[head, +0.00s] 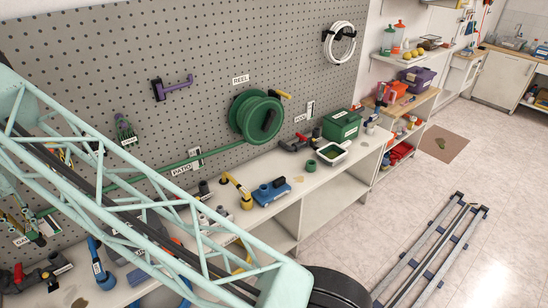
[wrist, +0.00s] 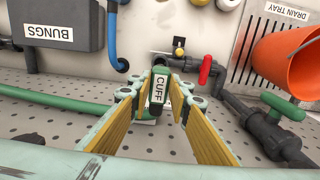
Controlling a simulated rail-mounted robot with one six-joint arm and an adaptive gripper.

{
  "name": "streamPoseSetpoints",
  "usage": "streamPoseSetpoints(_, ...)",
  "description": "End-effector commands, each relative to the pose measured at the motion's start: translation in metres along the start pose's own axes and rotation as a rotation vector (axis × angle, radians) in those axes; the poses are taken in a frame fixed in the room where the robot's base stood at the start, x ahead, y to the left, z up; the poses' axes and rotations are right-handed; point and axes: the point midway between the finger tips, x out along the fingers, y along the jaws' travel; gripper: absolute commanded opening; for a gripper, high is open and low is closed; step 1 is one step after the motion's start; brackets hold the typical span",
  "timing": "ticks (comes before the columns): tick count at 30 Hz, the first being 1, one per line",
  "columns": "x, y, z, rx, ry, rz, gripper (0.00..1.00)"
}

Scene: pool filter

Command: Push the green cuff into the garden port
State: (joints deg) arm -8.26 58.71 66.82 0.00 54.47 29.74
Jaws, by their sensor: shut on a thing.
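In the wrist view my gripper (wrist: 161,94) has its yellow-padded fingers on either side of a green cuff (wrist: 158,86) marked CUFF. The cuff is held between the fingertips. A dark pipe end (wrist: 160,60) shows just beyond the cuff; I cannot tell whether it is the garden port or whether the cuff touches it. A pale plate is partly hidden under the cuff. In the head view a label beginning GA (head: 20,241) is at the far left on the pegboard, partly covered, and the cuff is too small to make out there.
A green hose (wrist: 50,101) runs along the pegboard at left in the wrist view. A red-handled valve (wrist: 205,70) on dark pipe and an orange bucket (wrist: 285,60) stand at right. A grey BUNGS box (wrist: 55,25) is upper left. The hose reel (head: 252,115) hangs farther right.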

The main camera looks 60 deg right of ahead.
Motion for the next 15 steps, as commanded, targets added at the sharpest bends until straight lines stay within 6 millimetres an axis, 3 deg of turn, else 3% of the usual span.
streamPoseSetpoints(15,0.021,0.000,0.000,0.000,0.000,0.000,0.05)
